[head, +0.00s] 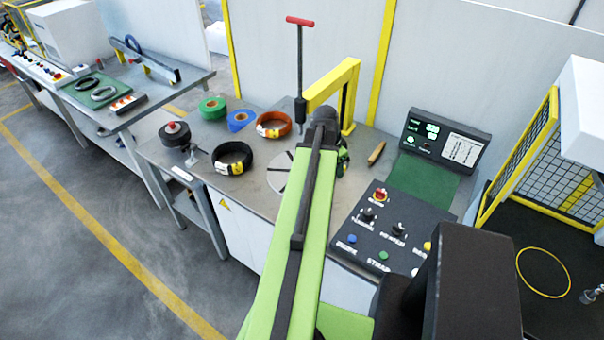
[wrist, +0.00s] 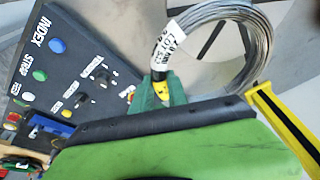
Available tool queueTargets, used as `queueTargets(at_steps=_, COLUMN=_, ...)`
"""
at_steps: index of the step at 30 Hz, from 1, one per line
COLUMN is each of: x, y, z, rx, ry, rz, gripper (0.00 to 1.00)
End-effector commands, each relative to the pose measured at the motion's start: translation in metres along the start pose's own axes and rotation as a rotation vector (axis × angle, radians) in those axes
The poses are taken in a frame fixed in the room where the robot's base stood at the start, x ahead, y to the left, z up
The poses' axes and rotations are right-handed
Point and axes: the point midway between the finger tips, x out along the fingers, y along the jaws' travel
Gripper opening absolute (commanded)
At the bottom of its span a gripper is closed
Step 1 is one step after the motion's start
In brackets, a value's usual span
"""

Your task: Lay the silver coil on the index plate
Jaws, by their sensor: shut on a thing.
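The silver coil (wrist: 262,50) shows in the wrist view as a ring of grey wire with a white lot label and a yellow-black band. My gripper (wrist: 160,88) is shut on the coil's near left side, by the band. The index plate (head: 279,175) is a pale grey disc with dark slots on the bench; my arm covers its right part in the head view. In the wrist view the pale plate with a dark slot (wrist: 210,42) shows through the coil's ring. I cannot tell whether coil and plate touch. In the head view my arm hides the coil.
A yellow frame (head: 345,90) stands behind my gripper. The control panel (head: 385,230) stands to the right.

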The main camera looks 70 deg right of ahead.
Motion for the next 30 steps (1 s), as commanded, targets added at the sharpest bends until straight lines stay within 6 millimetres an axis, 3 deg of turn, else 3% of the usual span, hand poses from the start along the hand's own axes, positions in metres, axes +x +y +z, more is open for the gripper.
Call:
queueTargets(at_steps=9, x=0.043, y=-0.062, z=0.04, rx=0.003, ry=0.001, rz=0.0, gripper=0.0)
queueTargets(at_steps=15, x=0.055, y=-0.092, z=0.06, rx=0.005, ry=0.001, rz=0.001, gripper=0.0)
queueTargets(at_steps=23, x=0.057, y=-0.097, z=0.065, rx=0.009, ry=0.001, rz=0.001, gripper=0.0)
queueTargets(at_steps=30, x=0.092, y=-0.096, z=0.074, rx=0.008, ry=0.0, rz=0.001, gripper=0.0)
